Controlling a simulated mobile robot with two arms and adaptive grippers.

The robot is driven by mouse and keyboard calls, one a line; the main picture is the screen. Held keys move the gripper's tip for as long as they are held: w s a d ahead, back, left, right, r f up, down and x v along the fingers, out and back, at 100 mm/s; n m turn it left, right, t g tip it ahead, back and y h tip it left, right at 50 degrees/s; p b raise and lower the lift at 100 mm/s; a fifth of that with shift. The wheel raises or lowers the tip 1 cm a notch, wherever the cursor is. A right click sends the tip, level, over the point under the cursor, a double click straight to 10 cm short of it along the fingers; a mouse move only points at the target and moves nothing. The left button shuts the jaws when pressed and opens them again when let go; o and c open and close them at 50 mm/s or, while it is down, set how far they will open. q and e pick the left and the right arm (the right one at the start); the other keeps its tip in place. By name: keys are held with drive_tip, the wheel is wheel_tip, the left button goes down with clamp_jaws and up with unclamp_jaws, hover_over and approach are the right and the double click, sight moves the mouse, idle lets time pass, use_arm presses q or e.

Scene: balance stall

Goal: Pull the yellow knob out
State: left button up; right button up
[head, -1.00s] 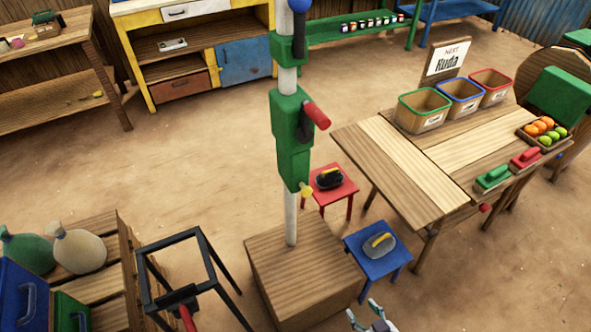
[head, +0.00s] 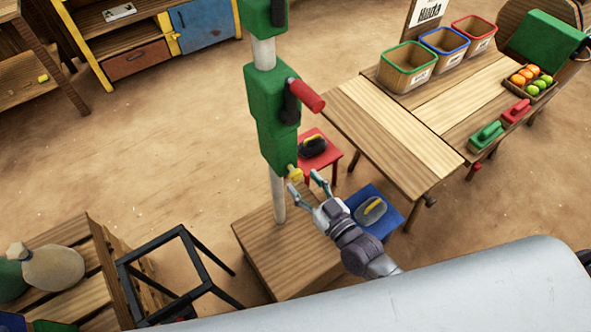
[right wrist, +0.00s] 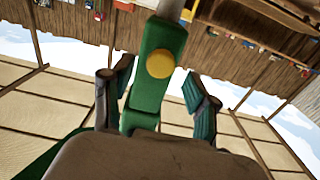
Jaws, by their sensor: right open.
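The yellow knob (head: 295,173) sits on the lower side of the green sliding block (head: 272,128), which is on the pale upright pole (head: 278,195). My right gripper (head: 306,182) is open, with its fingertips close to the knob in the head view. In the right wrist view the round yellow knob (right wrist: 160,64) shows on the green block (right wrist: 155,95), between and beyond the two open fingers (right wrist: 160,85). I cannot tell whether a finger touches it. My left gripper is not in view.
The wooden box (head: 268,262) bears the pole. A red handle (head: 308,95) sticks out above the knob. A red stool (head: 329,152) and a blue stool (head: 388,218) stand to the right. A wooden table (head: 385,150) stands beyond, and a black frame (head: 150,265) stands at left.

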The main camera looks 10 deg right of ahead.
sight(298, 177)
drive_tip(key=x, duration=0.2)
drive_tip(key=shift+w+a, duration=0.15)
drive_tip(key=shift+w, duration=0.2)
drive_tip(key=shift+w+a, duration=0.2)
drive_tip(key=shift+w, duration=0.45)
drive_tip(key=shift+c, duration=0.3)
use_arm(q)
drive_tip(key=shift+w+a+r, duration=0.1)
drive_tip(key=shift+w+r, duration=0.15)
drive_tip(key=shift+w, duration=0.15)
use_arm(e)
clamp_jaws()
